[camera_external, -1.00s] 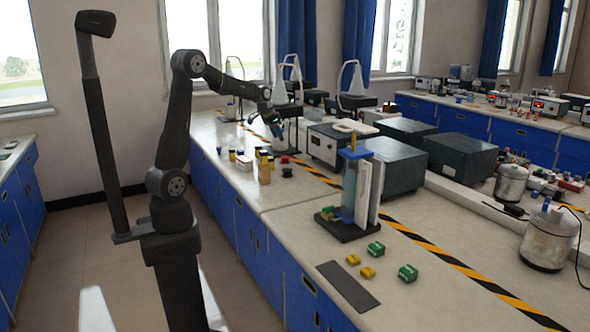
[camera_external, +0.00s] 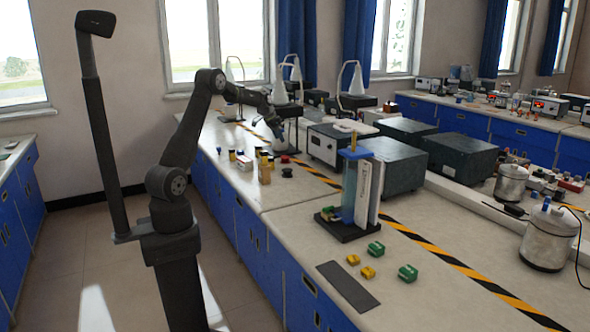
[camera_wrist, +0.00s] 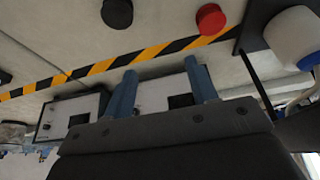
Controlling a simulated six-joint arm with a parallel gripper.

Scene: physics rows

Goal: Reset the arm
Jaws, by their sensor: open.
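My arm reaches from its base at the left over the far part of the long bench (camera_external: 230,150). My gripper (camera_external: 278,138) points down near the bench top, close to the red knob-like object (camera_external: 284,159); it is small and partly blurred in the external view. In the wrist view my gripper (camera_wrist: 160,85) shows two blue fingers standing apart, with nothing between them. The red object (camera_wrist: 210,18) and a black round object (camera_wrist: 117,12) lie beyond the fingertips. A white rounded object (camera_wrist: 293,37) is at the right of the wrist view.
Small yellow-capped bottles (camera_external: 265,172) and a white box (camera_external: 244,163) stand near the gripper. A grey instrument box (camera_external: 330,145) is to its right. A black-yellow stripe (camera_external: 440,255) runs along the bench. A blue column stand (camera_external: 350,190) and green and yellow blocks are nearer.

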